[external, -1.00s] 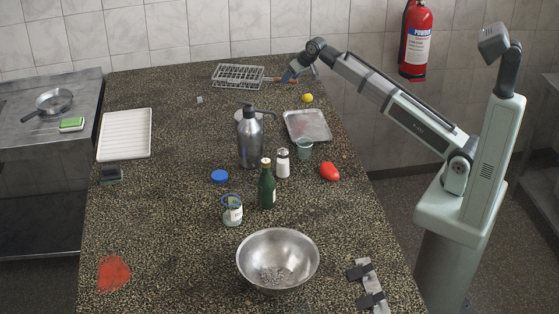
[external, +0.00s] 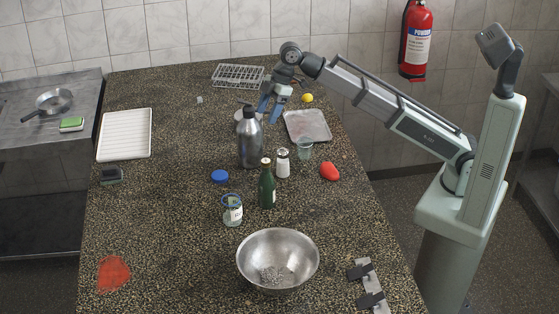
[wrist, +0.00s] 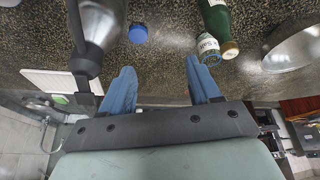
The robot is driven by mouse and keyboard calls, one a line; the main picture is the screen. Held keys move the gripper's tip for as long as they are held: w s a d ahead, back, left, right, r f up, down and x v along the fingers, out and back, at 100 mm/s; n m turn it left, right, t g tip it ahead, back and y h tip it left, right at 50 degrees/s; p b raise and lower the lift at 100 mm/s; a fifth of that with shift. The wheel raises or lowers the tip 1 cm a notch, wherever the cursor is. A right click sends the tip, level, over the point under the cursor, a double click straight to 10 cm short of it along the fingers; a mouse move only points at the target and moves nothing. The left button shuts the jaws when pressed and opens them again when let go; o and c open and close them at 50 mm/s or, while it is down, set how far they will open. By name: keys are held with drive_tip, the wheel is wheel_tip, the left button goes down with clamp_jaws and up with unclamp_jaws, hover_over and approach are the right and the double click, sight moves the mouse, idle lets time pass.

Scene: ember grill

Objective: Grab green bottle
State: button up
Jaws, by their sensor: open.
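The green bottle (external: 267,188) stands upright near the middle of the counter, with a light cap and a pale label. It also shows at the top right of the wrist view (wrist: 216,18), with its cap pointing toward me. My gripper (external: 269,114) is open and empty, its blue fingers pointing down behind and above the steel spray bottle (external: 250,142). In the wrist view, nothing is between the fingers (wrist: 159,66). The green bottle is beyond the right finger there, well apart from it.
A glass jar (external: 232,212) stands close to the green bottle's left, and a white shaker (external: 283,165) behind its right. A blue lid (external: 220,176), a red object (external: 329,171) and a steel bowl (external: 278,262) are nearby. The left front counter is mostly clear.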

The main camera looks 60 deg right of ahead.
sight(266, 161)
drive_tip(key=s+a+r+n+g, duration=0.2)
drive_tip(key=s+a+n, duration=0.2)
drive_tip(key=s+a, duration=0.45)
drive_tip(key=x, duration=0.8)
drive_tip(key=shift+s+f, duration=0.1)
drive_tip(key=shift+f, duration=0.3)
drive_tip(key=shift+w+x, duration=0.15)
drive_tip(key=shift+x, duration=1.15)
drive_tip(key=shift+w+x, duration=0.15)
drive_tip(key=shift+x, duration=1.15)
drive_tip(key=shift+d+f, duration=0.1)
drive_tip(key=shift+d, duration=0.05)
clamp_jaws()
